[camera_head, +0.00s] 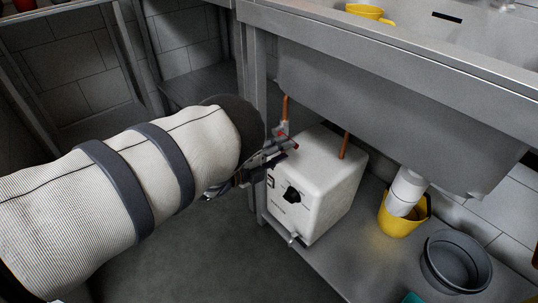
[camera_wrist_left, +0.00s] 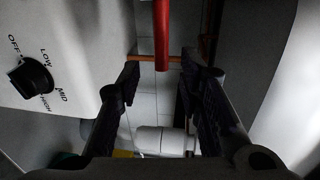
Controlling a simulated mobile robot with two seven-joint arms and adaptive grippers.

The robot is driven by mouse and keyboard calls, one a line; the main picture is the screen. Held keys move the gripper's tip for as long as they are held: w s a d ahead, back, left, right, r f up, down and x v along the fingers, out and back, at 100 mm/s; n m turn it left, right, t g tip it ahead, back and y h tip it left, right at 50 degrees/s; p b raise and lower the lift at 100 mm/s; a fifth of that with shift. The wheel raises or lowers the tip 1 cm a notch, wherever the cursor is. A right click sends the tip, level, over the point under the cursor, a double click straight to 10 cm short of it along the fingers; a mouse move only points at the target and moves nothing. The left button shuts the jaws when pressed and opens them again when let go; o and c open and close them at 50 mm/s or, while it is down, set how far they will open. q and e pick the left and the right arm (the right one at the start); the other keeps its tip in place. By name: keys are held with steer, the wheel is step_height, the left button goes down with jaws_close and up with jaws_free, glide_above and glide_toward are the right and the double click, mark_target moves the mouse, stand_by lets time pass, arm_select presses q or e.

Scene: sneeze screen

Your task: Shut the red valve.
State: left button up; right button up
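The red valve shows as a red bar (camera_wrist_left: 161,35) coming down from the top of the left wrist view, its lower end between my left gripper's fingertips. In the head view only small red parts of the valve (camera_head: 282,135) show by the copper pipe, partly hidden by the gripper. My left gripper (camera_head: 283,150) reaches in beside the top of the white heater. In the wrist view its two dark fingers (camera_wrist_left: 160,72) are apart, one on each side of the red bar, with gaps visible. My right gripper is not in view.
The white heater box (camera_head: 326,172) with a black knob (camera_head: 291,194) stands on a low shelf under the steel sink (camera_head: 375,103). A copper pipe (camera_head: 345,146) rises from it. A yellow bucket (camera_head: 399,226) and a dark round pan (camera_head: 456,265) are to the right.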

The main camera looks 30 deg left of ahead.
arm_select(q)
steer(key=v, duration=0.9)
steer(key=shift+s, duration=0.1)
